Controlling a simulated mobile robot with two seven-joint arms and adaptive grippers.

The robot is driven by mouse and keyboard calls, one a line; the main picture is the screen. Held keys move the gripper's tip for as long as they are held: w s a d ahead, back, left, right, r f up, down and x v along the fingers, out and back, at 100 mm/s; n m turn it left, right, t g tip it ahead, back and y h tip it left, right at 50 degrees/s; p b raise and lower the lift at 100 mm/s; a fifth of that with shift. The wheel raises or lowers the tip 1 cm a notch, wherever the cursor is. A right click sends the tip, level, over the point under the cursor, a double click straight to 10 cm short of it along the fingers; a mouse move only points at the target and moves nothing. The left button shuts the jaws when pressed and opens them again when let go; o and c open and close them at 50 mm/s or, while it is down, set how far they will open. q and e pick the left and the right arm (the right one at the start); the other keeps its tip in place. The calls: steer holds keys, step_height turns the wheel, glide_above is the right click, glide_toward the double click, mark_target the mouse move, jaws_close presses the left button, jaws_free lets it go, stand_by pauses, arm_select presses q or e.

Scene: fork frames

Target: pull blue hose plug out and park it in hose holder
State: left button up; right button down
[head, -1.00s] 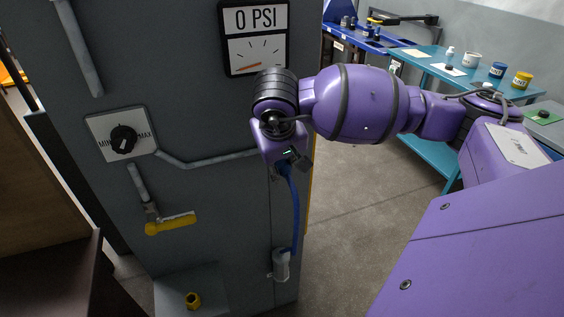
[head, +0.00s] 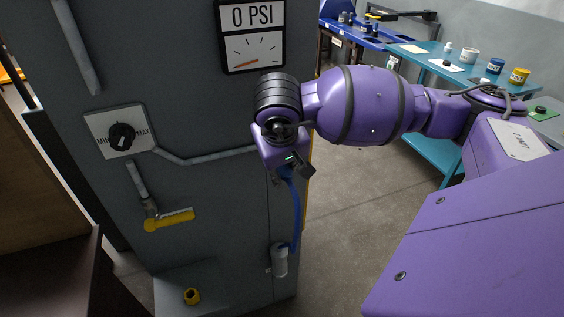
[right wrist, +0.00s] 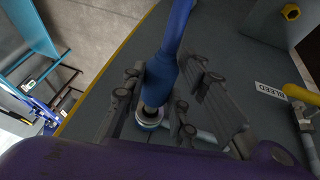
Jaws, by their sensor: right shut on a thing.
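My right gripper (right wrist: 158,98) is shut on the blue hose plug (right wrist: 160,78), whose sleeve sits between its fingers in the right wrist view. A short metal tip shows below the sleeve, beside a pale ring with a blue edge (right wrist: 148,118); I cannot tell whether the tip is still inside it. In the head view the right gripper (head: 288,172) is in front of the grey cabinet, its fingers largely hidden. The blue hose (head: 297,212) hangs from it to a pale grey cylinder (head: 280,261) low on the cabinet. I cannot tell whether that cylinder is the holder. My left gripper is out of view.
The cabinet (head: 215,190) carries a 0 PSI gauge (head: 252,50), a black knob (head: 122,136) and a yellow-handled valve (head: 168,220). A yellow fitting (head: 192,296) is on a low ledge. Open floor lies right of the cabinet, with a teal table (head: 480,78) behind.

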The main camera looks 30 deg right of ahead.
steer(key=shift+s+a+f, duration=0.1)
steer(key=shift+s+a, duration=0.1)
steer(key=shift+s, duration=0.85)
steer(key=shift+s+a, duration=0.1)
steer(key=shift+s, duration=0.3)
